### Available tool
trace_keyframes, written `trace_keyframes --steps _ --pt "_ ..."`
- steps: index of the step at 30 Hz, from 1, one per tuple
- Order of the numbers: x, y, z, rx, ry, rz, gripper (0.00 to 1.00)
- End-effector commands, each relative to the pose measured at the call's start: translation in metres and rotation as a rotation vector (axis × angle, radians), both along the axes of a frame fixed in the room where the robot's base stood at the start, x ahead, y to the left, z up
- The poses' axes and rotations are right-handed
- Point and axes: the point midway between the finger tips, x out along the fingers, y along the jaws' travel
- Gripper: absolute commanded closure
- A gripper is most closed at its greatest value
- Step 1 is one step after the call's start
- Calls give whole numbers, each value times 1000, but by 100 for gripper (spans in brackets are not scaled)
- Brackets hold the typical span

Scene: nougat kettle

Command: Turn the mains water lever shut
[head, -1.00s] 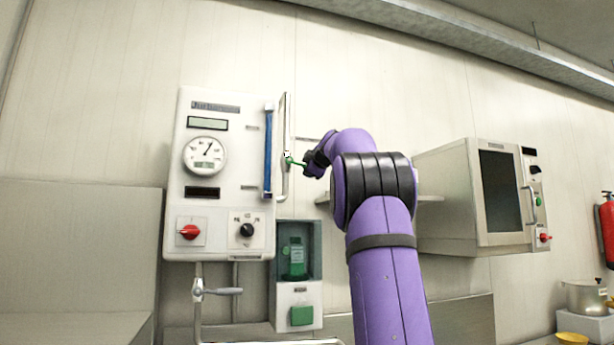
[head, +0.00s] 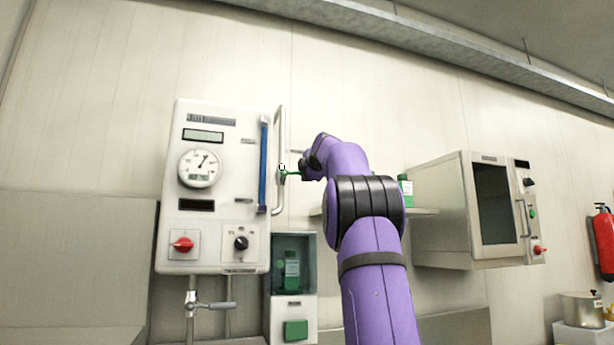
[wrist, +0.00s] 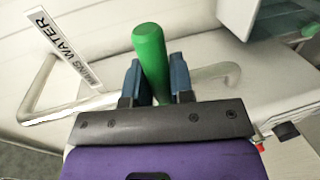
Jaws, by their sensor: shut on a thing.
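The mains water lever (head: 291,174) is a short green handle on the white pipe at the right side of the wall panel. In the head view it points right, nearly level. In the wrist view the green lever (wrist: 150,62) stands up between the two blue-grey fingers, beside a "MAINS WATER" label (wrist: 62,46). My gripper (wrist: 155,80) is shut on the lever. In the head view my gripper (head: 303,173) is at the lever's right end, small and partly dark. The lever's pivot is hard to make out.
The white control panel (head: 222,130) with gauge and knobs is left of the gripper. A dispenser (head: 293,304) with a green bottle hangs below. A grey-handled valve (head: 215,305) is under the panel. A shelf (head: 422,211) and cabinet oven (head: 455,215) are at the right.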

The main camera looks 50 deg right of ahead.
Motion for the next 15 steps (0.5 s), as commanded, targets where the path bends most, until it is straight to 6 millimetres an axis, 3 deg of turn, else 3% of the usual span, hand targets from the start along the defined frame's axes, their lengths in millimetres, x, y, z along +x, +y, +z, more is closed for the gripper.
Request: trace_keyframes --steps 6,7,9,10,15 --pt "0 0 0 -3 3 1 100" --pt "0 0 0 -3 3 1 73" --pt "0 0 0 -2 2 1 57" --pt "0 0 0 -2 2 1 54" --pt "0 0 0 -2 1 0 54"
